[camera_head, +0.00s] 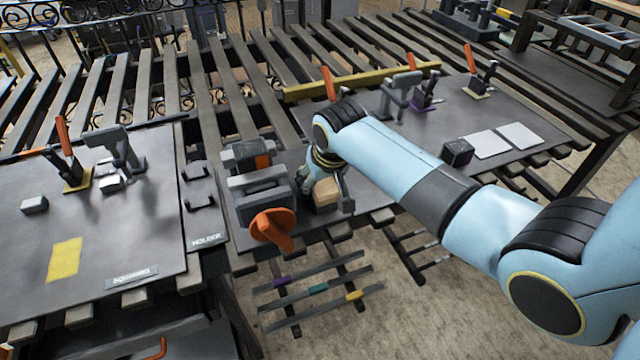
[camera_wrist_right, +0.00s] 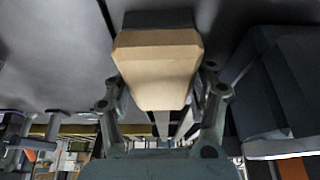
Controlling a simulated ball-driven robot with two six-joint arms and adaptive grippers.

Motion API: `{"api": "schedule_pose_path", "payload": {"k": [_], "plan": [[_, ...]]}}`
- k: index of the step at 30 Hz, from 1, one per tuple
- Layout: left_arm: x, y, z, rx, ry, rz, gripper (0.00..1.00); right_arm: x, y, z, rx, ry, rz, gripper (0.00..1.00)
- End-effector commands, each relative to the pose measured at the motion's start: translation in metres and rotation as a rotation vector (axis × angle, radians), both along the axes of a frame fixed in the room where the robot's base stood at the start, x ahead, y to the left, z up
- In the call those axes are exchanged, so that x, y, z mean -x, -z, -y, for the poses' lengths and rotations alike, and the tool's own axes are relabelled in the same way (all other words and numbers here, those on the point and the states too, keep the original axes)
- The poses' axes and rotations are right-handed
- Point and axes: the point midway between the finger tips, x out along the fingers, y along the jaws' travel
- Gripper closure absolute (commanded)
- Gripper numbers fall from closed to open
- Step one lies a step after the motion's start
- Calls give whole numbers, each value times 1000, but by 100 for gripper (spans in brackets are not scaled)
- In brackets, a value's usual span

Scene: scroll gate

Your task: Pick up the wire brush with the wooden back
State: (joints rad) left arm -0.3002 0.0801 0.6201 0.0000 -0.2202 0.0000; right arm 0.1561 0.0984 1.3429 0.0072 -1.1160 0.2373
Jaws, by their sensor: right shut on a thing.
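The wire brush (camera_head: 324,192) shows its tan wooden back beside the grey vise, partly hidden by my right gripper (camera_head: 335,200). In the right wrist view the wooden back (camera_wrist_right: 158,62) fills the upper middle, with a dark strip along its far edge. The fingers of my right gripper (camera_wrist_right: 160,100) stand on both sides of it, shut on it. Whether the brush still touches the surface under it, I cannot tell. My left gripper is in neither view.
The grey vise (camera_head: 258,187) with its orange handle (camera_head: 272,228) stands close left of the brush. A dark cube (camera_head: 457,152) and two pale plates (camera_head: 500,140) lie to the right. A yellow bar (camera_head: 300,92) runs behind. The left board (camera_head: 120,235) has open room.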

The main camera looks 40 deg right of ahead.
Motion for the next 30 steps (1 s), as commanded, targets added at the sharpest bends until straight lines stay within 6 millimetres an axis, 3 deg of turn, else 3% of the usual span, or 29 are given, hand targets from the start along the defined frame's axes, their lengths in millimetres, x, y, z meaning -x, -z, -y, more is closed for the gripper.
{"api": "schedule_pose_path", "payload": {"k": [7, 14, 24, 30], "plan": [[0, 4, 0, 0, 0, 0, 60, 0, -5, 0, 0, 0, 1, 83], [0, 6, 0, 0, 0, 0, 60, -2, -45, 0, 1, 0, 6, 83], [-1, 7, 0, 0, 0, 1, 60, 72, -90, 28, 6, -3, 0, 83], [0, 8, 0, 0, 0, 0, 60, 99, -109, 39, 4, -2, 1, 83]]}}
